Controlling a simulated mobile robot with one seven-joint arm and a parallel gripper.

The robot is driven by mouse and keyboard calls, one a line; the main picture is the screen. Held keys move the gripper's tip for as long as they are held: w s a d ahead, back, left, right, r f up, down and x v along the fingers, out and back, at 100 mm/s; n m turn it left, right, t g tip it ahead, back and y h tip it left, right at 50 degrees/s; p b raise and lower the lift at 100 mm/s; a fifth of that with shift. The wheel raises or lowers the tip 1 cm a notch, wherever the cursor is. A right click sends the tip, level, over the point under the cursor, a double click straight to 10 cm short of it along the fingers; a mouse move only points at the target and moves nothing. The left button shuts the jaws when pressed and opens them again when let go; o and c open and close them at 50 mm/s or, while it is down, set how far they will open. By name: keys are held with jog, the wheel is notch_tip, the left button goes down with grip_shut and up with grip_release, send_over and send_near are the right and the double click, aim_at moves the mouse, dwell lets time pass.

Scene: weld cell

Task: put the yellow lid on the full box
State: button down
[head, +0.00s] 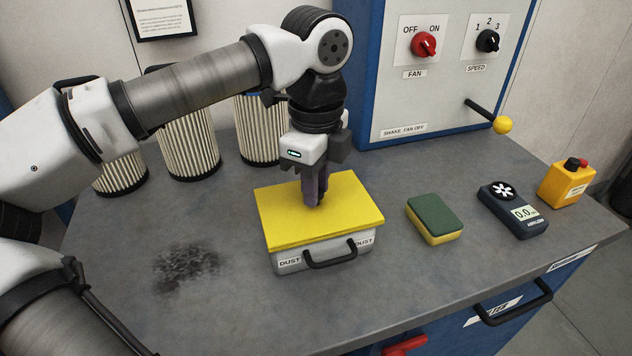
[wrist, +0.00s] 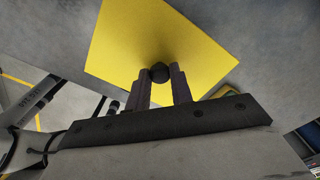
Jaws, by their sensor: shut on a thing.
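The yellow lid (head: 290,222) is a flat square plate lying over the top of the grey box (head: 345,265) labelled DUST, which has a black front handle. The lid looks slightly turned relative to the box; I cannot tell whether it is fully seated. My gripper (head: 314,200) points down at the lid's middle and is shut on its dark round knob. The wrist view shows the knob (wrist: 160,73) between my fingertips and the yellow lid (wrist: 120,45) beyond it. The box's contents are hidden under the lid.
A green and yellow sponge (head: 435,217), a dark meter (head: 512,210) and a yellow button box (head: 566,183) stand to the right. Several pleated filters (head: 188,140) stand behind on the left. A dark dust patch (head: 187,268) marks the bench.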

jog(key=c, duration=0.7)
grip_release()
jog(key=shift+r, duration=0.15)
jog(key=shift+r+p, duration=2.1)
jog(key=shift+r, duration=1.25)
grip_shut()
